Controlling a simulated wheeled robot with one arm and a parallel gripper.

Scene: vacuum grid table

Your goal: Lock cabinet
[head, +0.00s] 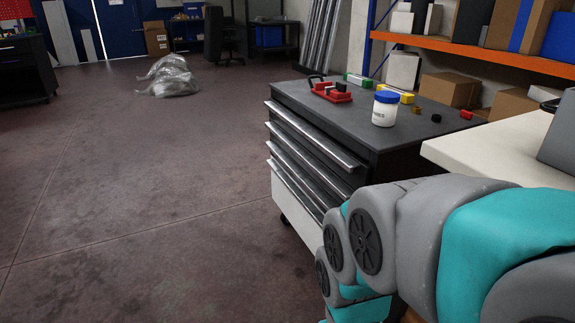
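The cabinet (350,122) is a dark tool cabinet on casters at the right of the head view. Its front has several drawers with long silver handles (315,137), and the drawers look closed or nearly so. A white panel (295,205) is below the drawers. I cannot make out a lock or key. My grey and teal arm fills the lower right and hides the lower right part of the cabinet. My gripper is not in view.
On the cabinet top are a white jar with a blue lid (385,108), a red tray (331,93) and several small items. Clear plastic (171,77) lies on the floor. The left floor is free.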

